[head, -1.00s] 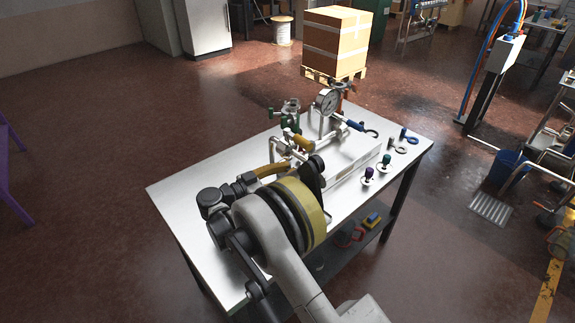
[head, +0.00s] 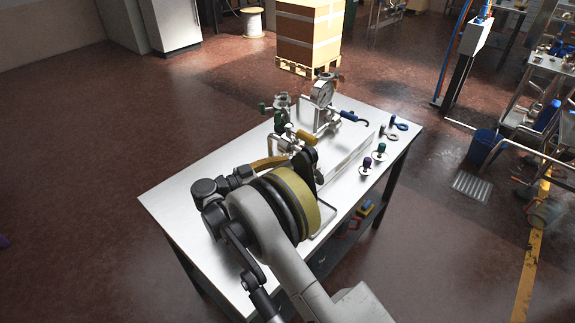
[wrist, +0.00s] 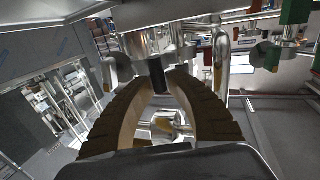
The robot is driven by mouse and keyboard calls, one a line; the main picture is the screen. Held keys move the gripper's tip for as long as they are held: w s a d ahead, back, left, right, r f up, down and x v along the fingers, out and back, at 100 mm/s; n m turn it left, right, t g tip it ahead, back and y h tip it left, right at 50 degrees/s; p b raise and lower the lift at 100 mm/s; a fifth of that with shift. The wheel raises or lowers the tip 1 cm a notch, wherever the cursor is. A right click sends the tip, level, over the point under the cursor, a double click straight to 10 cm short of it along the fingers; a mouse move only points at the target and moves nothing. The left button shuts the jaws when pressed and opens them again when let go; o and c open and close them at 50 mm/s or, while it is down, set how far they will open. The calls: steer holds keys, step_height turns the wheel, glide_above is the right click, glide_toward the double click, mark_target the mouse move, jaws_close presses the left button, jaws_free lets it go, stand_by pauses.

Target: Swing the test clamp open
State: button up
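I cannot single out the test clamp for sure. In the wrist view, my gripper (wrist: 158,77) has its two curved brown fingers bent inward. A short black rod (wrist: 157,76) under a steel fitting (wrist: 147,42) shows between the fingertips. The fingertips are close on both sides of it; whether they touch it I cannot tell. In the head view my own wrist hides the fingertips and part of the rig.
Purple (head: 367,162) and green (head: 380,149) knobbed pieces stand near the table's right edge, by several rings. A lower shelf holds a yellow and blue item (head: 365,208). A boxed pallet (head: 308,35) stands behind. Left of the table the floor is clear.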

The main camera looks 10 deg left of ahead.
steer(key=o, duration=0.3)
steer(key=v, duration=1.2)
